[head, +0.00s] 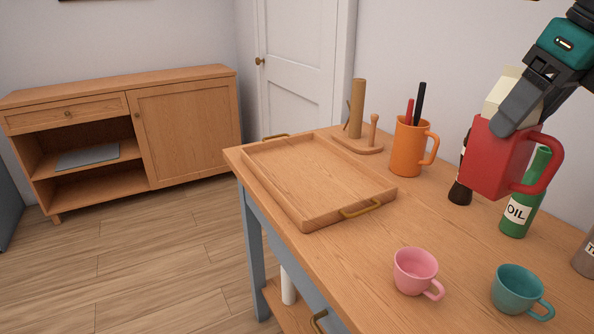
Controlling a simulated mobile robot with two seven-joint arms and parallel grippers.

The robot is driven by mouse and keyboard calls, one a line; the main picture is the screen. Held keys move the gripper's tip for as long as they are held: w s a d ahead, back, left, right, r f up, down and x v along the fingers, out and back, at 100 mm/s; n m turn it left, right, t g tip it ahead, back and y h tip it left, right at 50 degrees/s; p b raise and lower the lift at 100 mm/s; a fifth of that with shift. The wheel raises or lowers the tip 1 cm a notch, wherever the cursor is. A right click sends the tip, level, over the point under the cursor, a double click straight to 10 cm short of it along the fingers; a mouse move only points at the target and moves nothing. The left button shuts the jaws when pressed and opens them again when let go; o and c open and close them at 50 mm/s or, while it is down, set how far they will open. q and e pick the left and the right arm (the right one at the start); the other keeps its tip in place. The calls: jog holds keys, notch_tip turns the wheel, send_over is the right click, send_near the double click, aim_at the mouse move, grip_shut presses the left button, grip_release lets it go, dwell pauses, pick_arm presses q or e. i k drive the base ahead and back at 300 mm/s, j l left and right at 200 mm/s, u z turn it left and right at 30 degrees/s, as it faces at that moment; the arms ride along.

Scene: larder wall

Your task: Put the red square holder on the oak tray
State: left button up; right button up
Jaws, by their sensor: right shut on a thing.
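The red square holder (497,165), a boxy red vessel with a handle on its right side, is held up above the right part of the table. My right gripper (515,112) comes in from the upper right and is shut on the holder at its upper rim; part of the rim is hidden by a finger. The oak tray (296,222), rectangular with brass handles, lies empty on the table, left of the holder and apart from it. My left gripper is not in view.
An orange mug (408,150) with a red and a black item in it and a wooden stand (358,144) are behind the tray. A green oil bottle (516,218) and a dark bottle (460,192) are near the holder. A pink cup (414,270) and teal cup (517,290) stand in front.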

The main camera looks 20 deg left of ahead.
aim_at(343, 191)
jog(key=i+j+u, duration=0.3)
jog(key=i+j, duration=0.35)
jog(key=j, duration=0.15)
